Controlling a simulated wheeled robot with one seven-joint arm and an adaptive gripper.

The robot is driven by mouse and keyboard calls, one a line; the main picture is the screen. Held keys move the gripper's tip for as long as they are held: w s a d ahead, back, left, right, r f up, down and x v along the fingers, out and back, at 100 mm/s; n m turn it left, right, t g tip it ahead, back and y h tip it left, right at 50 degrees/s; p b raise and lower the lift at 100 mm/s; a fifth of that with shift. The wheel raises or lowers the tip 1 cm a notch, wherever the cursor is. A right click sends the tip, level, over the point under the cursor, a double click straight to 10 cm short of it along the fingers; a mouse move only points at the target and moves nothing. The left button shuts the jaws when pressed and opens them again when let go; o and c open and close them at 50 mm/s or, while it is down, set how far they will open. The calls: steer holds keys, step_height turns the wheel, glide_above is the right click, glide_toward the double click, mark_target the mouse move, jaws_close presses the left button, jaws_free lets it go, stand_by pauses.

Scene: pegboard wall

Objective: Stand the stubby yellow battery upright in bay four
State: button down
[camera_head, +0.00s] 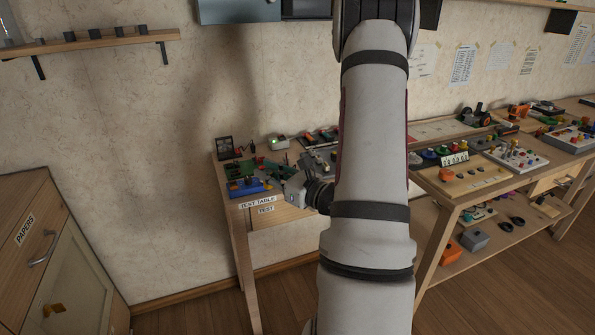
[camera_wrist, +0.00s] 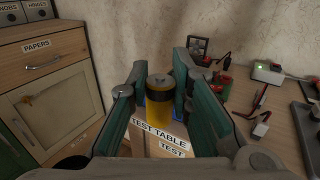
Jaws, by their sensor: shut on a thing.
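The stubby yellow battery (camera_wrist: 160,108) has a dark top with a small metal cap. It stands roughly upright between the fingers of my gripper (camera_wrist: 161,84) in the wrist view, and the fingers are shut on it. A blue piece (camera_wrist: 179,103) shows partly behind the battery and the right finger. In the head view my gripper is small and partly hidden by my arm, over the test table (camera_head: 246,205). A blue object (camera_head: 250,188) with a yellow spot lies at that table's front left. Numbered bays cannot be made out, so bay four is not identifiable.
A dark framed stand (camera_wrist: 199,48), red and black leads (camera_wrist: 260,105) and a white device with a green light (camera_wrist: 267,71) are on the test table. A papers cabinet (camera_head: 40,240) stands at left. A cluttered bench (camera_head: 455,190) stands at right.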

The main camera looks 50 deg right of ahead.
steer(key=s+d+f+m+h+b, duration=0.1)
steer(key=s+d+m+h+b, duration=0.45)
steer(key=s+d, duration=0.6)
steer(key=shift+n+g, duration=0.4)
steer(key=shift+n, duration=0.45)
steer(key=d+b+x, duration=0.1)
steer(key=x, duration=0.4)
steer(key=f+b+x, duration=0.1)
steer(key=x, duration=0.3)
steer(key=s+d+b+x, duration=0.1)
steer(key=x, duration=0.4)
steer(key=shift+w+d+f, duration=0.15)
steer(key=shift+w+d, duration=0.2)
steer(key=shift+d, duration=0.05)
steer(key=shift+w+d+f+b, duration=0.15)
steer(key=shift+f+b, duration=0.65)
steer(key=shift+f, duration=0.95)
steer(key=shift+f, duration=0.1)
steer(key=shift+f, duration=0.1)
steer(key=c, duration=1.7)
jaws_free()
